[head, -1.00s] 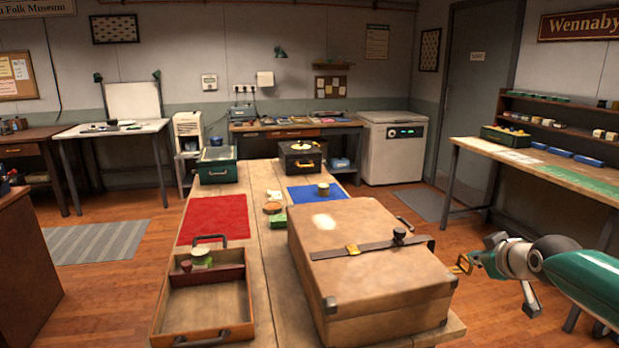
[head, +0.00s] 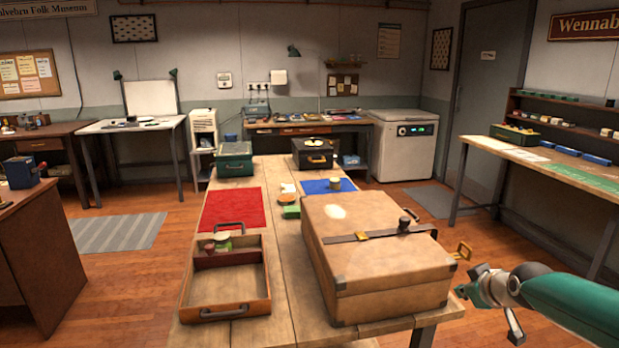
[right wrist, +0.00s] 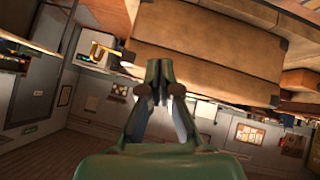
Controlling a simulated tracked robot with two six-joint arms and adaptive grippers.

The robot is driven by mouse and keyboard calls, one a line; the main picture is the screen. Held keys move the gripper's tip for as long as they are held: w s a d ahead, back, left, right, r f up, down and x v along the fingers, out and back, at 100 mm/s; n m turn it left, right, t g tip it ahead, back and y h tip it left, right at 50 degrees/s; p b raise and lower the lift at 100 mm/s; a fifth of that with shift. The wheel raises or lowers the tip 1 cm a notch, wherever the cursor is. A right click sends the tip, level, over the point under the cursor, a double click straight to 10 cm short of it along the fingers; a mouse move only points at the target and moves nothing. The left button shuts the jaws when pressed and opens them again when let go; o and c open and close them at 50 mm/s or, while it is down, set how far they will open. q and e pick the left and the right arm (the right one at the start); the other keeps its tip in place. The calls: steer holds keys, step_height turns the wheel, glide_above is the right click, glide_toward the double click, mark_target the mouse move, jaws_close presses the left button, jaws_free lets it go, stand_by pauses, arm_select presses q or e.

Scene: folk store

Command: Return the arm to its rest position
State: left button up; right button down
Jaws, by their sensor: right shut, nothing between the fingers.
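My right arm comes in from the lower right in the head view. Its green and grey gripper (head: 466,290) is in the air just right of the large tan case. The gripper is shut with nothing in it. In the right wrist view its fingertips (right wrist: 158,70) meet in front of the case's brown side, with no object between them. My left gripper is not in view.
A workbench (head: 560,170) stands at the right. The floor between is clear.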

steer(key=s+a+f+g+y+p, duration=0.1)
steer(key=s+a+f+g, duration=0.1)
steer(key=s+a+f, duration=0.5)
steer(key=s+a+f+g+y+p, duration=0.1)
steer(key=s+a+f+g, duration=0.15)
steer(key=f, duration=0.75)
steer(key=s+a+f+g+y+p, duration=0.1)
steer(key=s+a+f+g, duration=0.1)
steer(key=s+a+f, duration=0.5)
steer(key=s+a+f+m, duration=0.1)
steer(key=s+f+m, duration=0.1)
steer(key=s, duration=0.4)
steer(key=s+a+f+m+g, duration=0.1)
steer(key=s+a+f+m, duration=0.1)
steer(key=s+f, duration=0.2)
steer(key=s+a+f+m+g, duration=0.1)
steer(key=s+f+m, duration=0.2)
steer(key=s, duration=0.5)
steer(key=shift+s+a+f+y+p, duration=0.25)
steer(key=shift+s+a+y+p, duration=0.05)
steer(key=shift+a+y+p, duration=0.1)
